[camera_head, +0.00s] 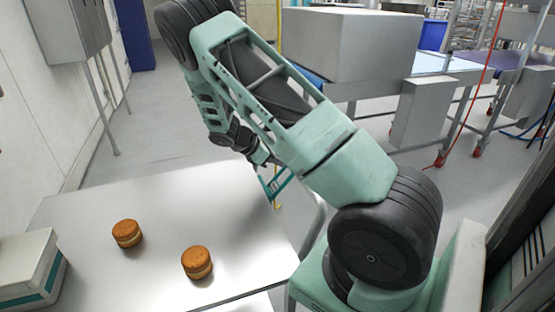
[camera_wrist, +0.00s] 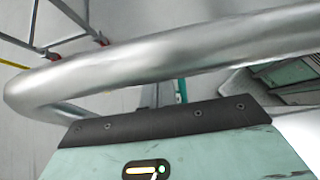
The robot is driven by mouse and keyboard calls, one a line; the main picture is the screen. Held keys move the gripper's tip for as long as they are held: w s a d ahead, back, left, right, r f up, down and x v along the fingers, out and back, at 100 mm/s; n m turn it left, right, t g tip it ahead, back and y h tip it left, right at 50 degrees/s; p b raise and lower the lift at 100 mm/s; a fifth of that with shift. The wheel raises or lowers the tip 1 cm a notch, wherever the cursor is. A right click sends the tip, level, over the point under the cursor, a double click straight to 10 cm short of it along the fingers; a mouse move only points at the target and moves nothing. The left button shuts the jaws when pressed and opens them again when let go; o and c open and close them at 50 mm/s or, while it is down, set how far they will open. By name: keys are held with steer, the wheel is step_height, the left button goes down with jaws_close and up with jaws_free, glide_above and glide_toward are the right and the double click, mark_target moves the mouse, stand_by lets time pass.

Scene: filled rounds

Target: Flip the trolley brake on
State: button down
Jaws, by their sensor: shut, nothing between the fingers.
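The trolley is the steel-topped surface (camera_head: 165,215) in the head view, with a bent tubular handle (camera_head: 318,215) at its right end. The handle crosses the wrist view (camera_wrist: 170,55) as a large curved tube, close to the camera. I cannot make out the brake in either view. My gripper (camera_head: 273,195) reaches down by the trolley's far right corner, near the handle. Its teal fingers look shut with nothing held. In the wrist view the handle and the gripper body hide most of the fingers; only a thin teal piece (camera_wrist: 182,91) shows.
Two filled rounds, one left (camera_head: 127,233) and one right (camera_head: 197,262), sit on the trolley top. A white-and-teal box (camera_head: 25,265) stands at its left edge. A grey machine (camera_head: 350,45) and a conveyor stand behind. Open floor (camera_head: 165,120) lies beyond the trolley.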

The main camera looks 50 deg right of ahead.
steer(key=s+d+r+b+v, duration=0.1)
steer(key=r+b+v, duration=0.1)
steer(key=v, duration=0.8)
steer(key=w+a+f+h, duration=0.1)
steer(key=f, duration=0.1)
steer(key=w+a+f+g+h, duration=0.1)
steer(key=a+f, duration=0.1)
steer(key=w+a+f, duration=0.1)
steer(key=f, duration=0.1)
steer(key=shift+w+a+f+g+h+p, duration=0.25)
steer(key=shift+f+g+h+p, duration=0.05)
steer(key=shift+f+g+h, duration=0.1)
steer(key=r+p+x, duration=0.1)
steer(key=p+x, duration=0.3)
steer(key=x, duration=0.9)
steer(key=shift+s+d+f, duration=0.15)
steer(key=shift+s+d, duration=0.1)
steer(key=shift+d, duration=0.2)
steer(key=shift+s+d+f+b, duration=0.35)
steer(key=shift+d+b, duration=0.1)
steer(key=shift+d, duration=0.1)
steer(key=shift+r, duration=0.1)
